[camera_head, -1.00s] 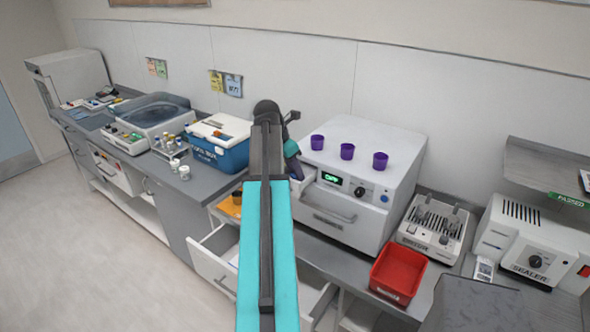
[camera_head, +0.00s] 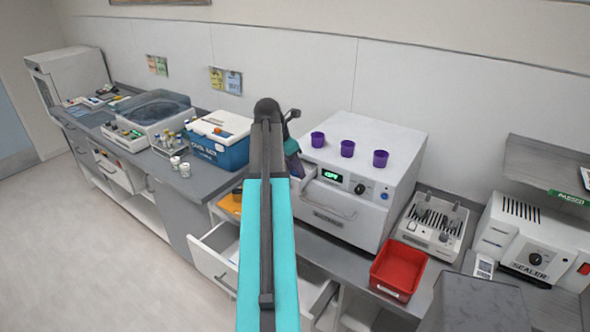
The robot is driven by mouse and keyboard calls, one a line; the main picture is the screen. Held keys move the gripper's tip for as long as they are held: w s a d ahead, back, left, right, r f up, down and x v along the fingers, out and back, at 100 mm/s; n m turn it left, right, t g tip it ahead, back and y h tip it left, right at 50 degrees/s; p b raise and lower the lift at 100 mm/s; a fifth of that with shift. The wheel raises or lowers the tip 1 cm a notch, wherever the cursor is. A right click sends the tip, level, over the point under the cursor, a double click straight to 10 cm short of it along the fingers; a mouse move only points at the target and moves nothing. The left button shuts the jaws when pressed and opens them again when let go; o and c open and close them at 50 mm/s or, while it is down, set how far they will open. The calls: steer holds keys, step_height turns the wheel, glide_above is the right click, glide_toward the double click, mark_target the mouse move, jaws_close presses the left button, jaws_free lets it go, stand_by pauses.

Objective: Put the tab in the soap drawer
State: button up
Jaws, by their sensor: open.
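The white machine (camera_head: 362,165) stands on the counter with a lit green display and a dial. A small pale soap drawer (camera_head: 308,171) sticks out at the upper left of its front. My gripper (camera_head: 296,167) is at this drawer, beside the machine's left front corner, mostly hidden behind my arm. It is open, though its fingertips are hard to make out. I cannot make out the tab in this view; whether it lies in the drawer is hidden.
Three purple cups (camera_head: 347,149) stand on the machine. A red bin (camera_head: 397,271) is in front, near a grey rack unit (camera_head: 431,226) and a sealer (camera_head: 530,238). A blue cool box (camera_head: 219,140) stands left. A lower white cabinet drawer (camera_head: 215,259) is pulled out.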

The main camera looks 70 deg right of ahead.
steer(key=shift+r, duration=0.1)
steer(key=b+v, duration=0.4)
steer(key=v, duration=0.8)
steer(key=shift+b, duration=0.4)
stand_by(0.5)
